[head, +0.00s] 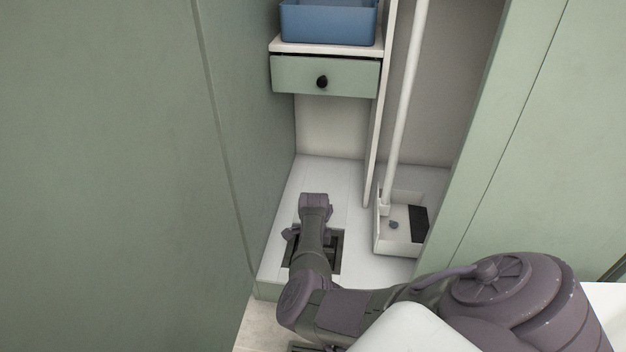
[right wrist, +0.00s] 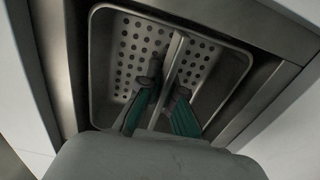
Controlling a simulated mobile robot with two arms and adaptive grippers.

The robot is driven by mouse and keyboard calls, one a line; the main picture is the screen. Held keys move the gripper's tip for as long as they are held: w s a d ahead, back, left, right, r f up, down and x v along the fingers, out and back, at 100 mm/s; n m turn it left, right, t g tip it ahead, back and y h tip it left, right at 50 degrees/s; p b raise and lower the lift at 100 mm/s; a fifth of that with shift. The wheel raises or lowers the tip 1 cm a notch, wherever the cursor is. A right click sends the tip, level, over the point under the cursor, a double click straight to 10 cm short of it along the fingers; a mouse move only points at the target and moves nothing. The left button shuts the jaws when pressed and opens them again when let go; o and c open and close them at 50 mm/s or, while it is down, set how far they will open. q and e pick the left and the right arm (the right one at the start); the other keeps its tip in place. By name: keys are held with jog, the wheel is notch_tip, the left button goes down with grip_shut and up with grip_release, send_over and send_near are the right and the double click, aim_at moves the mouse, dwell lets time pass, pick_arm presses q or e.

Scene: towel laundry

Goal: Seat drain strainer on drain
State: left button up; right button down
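The drain strainer (right wrist: 135,52) is a perforated steel basket with a raised bar across its middle, seen in the right wrist view. It lies within the square steel frame of the drain (right wrist: 52,75), turned a little against it; I cannot tell whether it is fully down. In the head view the drain (head: 337,262) is a dark square in the white cabinet floor, mostly hidden by my right gripper and forearm. My left gripper is not in view.
The narrow cabinet has green side walls. A drawer (head: 350,76) and a blue bin (head: 328,22) are above the back. A thin divider (head: 375,150) stands right of the drain, beside a white tray (head: 398,248) with a pole (head: 404,100).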

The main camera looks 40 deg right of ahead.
jog(key=shift+f, duration=0.15)
jog(key=c, duration=0.8)
grip_release()
jog(key=shift+o, duration=0.2)
